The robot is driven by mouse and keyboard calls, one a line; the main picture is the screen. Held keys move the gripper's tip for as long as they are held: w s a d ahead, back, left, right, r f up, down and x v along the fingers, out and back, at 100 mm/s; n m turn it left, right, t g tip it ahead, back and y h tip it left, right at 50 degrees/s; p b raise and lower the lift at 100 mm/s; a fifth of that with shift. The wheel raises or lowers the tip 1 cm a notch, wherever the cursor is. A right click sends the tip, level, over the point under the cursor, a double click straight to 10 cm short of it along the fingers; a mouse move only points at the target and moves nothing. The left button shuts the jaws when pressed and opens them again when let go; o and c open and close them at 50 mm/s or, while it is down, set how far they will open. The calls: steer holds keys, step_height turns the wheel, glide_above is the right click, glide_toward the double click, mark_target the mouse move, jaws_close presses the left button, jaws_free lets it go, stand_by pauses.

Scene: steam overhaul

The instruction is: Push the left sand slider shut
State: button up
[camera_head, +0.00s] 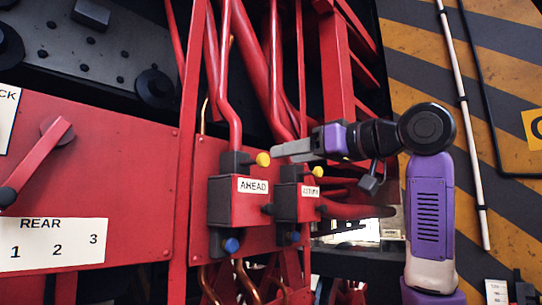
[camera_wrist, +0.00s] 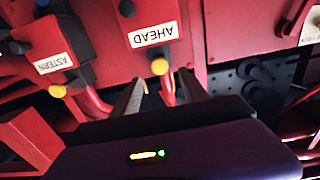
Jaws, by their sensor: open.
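The left sand unit is a dark grey and red box labelled AHEAD (camera_head: 248,200), with a yellow knob (camera_head: 263,159) at its top and a blue knob (camera_head: 232,245) below. My gripper (camera_head: 276,150) is open and points left, its tip just right of that yellow knob in the head view. In the wrist view, upside down, the open fingers (camera_wrist: 162,88) lie to either side of the same yellow knob (camera_wrist: 160,67). I cannot tell whether they touch it. Which part of the box slides, and how far, is not clear.
A matching box labelled ASTERN (camera_head: 299,201) stands right of it, with its own yellow knob (camera_head: 317,171). Red pipes (camera_head: 222,100) and uprights run close behind. A red panel with a lever (camera_head: 40,155) and a REAR plate (camera_head: 50,245) is at left.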

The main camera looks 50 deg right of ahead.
mark_target(266, 158)
steer(key=w+p, duration=0.2)
steer(key=w, duration=0.4)
steer(key=shift+a, duration=0.1)
jaws_close()
stand_by(1.3)
